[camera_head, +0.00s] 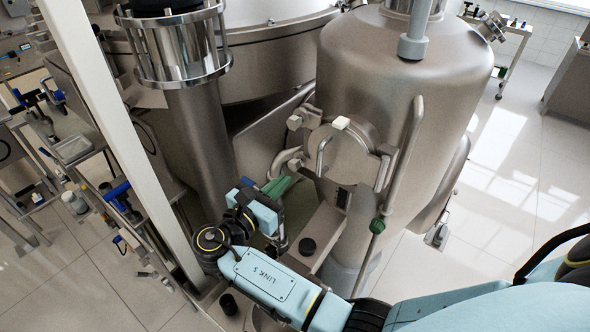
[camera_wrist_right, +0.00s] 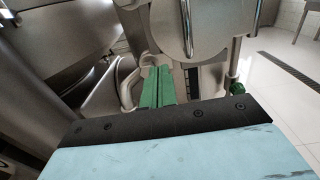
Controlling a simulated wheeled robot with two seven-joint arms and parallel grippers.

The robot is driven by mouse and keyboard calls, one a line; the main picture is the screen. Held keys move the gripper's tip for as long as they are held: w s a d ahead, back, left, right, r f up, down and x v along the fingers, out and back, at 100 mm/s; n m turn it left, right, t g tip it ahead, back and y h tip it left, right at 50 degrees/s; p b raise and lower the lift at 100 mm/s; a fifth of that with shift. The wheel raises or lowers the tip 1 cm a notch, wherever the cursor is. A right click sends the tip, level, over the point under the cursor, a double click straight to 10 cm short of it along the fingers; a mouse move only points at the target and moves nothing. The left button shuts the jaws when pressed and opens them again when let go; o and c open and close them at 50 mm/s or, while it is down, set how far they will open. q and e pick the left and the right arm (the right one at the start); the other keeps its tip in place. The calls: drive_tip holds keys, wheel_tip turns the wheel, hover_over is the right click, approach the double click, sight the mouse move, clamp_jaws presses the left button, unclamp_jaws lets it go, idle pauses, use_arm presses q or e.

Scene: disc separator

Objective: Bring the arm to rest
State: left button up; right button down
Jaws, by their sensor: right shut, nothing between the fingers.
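My right arm comes in from the lower right of the head view. Its blue links bend up toward the steel vessel (camera_head: 400,60). My right gripper (camera_head: 280,186) has green fingers and is shut with nothing between them. The fingers also show side by side in the wrist view (camera_wrist_right: 157,86). They point toward the vessel's lower side, beside its round hatch (camera_head: 342,152). I cannot tell whether they touch anything. My left gripper is not in view.
A steel column with a clear sight-glass section (camera_head: 177,45) stands left of my arm. A white post (camera_head: 105,95) and shelving with parts are further left. A green-knobbed lever (camera_head: 377,225) sticks out right of the gripper.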

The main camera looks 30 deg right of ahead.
drive_tip(key=v, duration=0.4)
drive_tip(key=s+d+f+m+g+y+b, duration=0.1)
drive_tip(key=s+d+f+m+g+y, duration=0.4)
drive_tip(key=s+f+m+y, duration=0.65)
drive_tip(key=s+m+y, duration=0.5)
drive_tip(key=s+m, duration=0.6)
drive_tip(key=s+f+n+b, duration=0.25)
drive_tip(key=f+b, duration=0.55)
drive_tip(key=f, duration=2.5)
drive_tip(key=s+d+f+g+b, duration=0.1)
drive_tip(key=s+f+b, duration=0.2)
drive_tip(key=s+f, duration=0.5)
drive_tip(key=s+d+f+b, duration=0.1)
drive_tip(key=s+f+b, duration=0.3)
drive_tip(key=s+f, duration=0.5)
wheel_tip(320, 180, down, 5)
drive_tip(key=shift+d+r+m+g, duration=0.1)
drive_tip(key=shift+d+m+g, duration=0.25)
drive_tip(key=shift+m+g, duration=0.05)
